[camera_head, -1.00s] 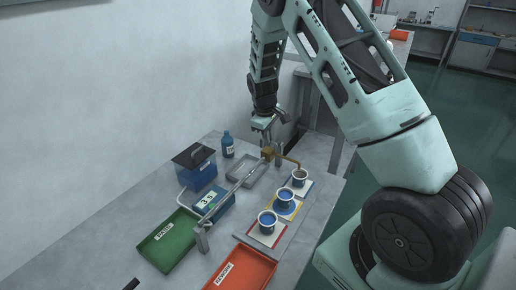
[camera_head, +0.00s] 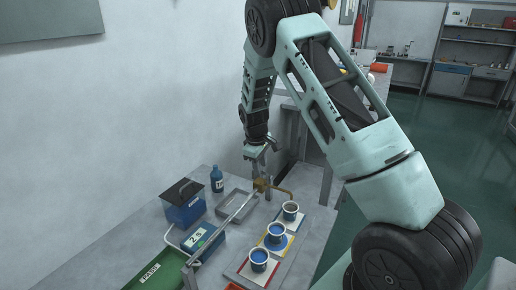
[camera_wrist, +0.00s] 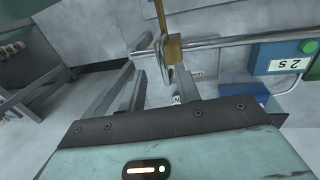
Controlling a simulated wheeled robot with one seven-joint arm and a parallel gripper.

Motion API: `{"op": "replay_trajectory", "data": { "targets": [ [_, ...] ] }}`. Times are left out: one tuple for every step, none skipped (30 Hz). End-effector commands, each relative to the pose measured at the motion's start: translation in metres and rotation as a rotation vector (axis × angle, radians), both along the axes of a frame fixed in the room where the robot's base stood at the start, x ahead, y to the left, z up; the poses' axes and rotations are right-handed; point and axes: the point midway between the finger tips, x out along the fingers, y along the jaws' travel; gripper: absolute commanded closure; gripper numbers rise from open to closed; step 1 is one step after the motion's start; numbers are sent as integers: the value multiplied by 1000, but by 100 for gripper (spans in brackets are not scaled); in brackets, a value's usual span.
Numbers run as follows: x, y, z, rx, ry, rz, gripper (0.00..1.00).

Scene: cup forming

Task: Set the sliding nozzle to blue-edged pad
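The sliding nozzle is a brass block (camera_head: 262,185) on a metal rail, with a copper pipe (camera_head: 280,190) bending down near the farthest cup. The block also shows in the wrist view (camera_wrist: 174,48), with a bent metal handle (camera_wrist: 161,62) beside it. Three edged pads lie in a row. The near pad (camera_head: 243,272) has red edges and the middle pad (camera_head: 265,242) yellow edges. The far pad's (camera_head: 303,217) edge colour is hard to tell. My gripper (camera_head: 262,168) is just above the block. Its fingers are apart, near the handle, and hold nothing visible.
Cups stand on the pads; the near cup (camera_head: 259,259) and middle cup (camera_head: 275,232) show blue inside, the far cup (camera_head: 291,210) looks dark. A blue box with a display (camera_head: 203,240), a grey tray (camera_head: 236,204), a blue bottle (camera_head: 217,180) and a green tray (camera_head: 160,270) stand left.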

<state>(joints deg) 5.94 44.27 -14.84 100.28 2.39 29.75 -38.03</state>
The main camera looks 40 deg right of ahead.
Motion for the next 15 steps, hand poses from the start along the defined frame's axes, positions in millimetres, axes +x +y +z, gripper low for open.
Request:
{"op": "replay_trajectory", "data": {
  "targets": [
    [1,1,7,-1,-6,1,67],
    [0,2,11,-1,-6,1,67],
    [0,3,19,-2,-7,1,67],
    [-1,5,25,-2,-7,1,67],
    [-1,6,32,-1,-8,1,67],
    [-1,8,41,-1,-9,2,67],
    [-2,9,48,-2,-9,2,67],
    [-3,10,55,-2,-9,3,67],
    [-3,12,64,-2,-8,1,67],
    [-4,13,71,-2,-8,0,67],
    [-4,15,78,-1,-8,0,67],
    [-5,16,87,-2,-9,1,67],
    [-5,18,94,-1,-8,0,67],
    [-6,19,101,-2,-9,2,67],
    [-7,20,110,-3,-9,2,67]
  ]
}}
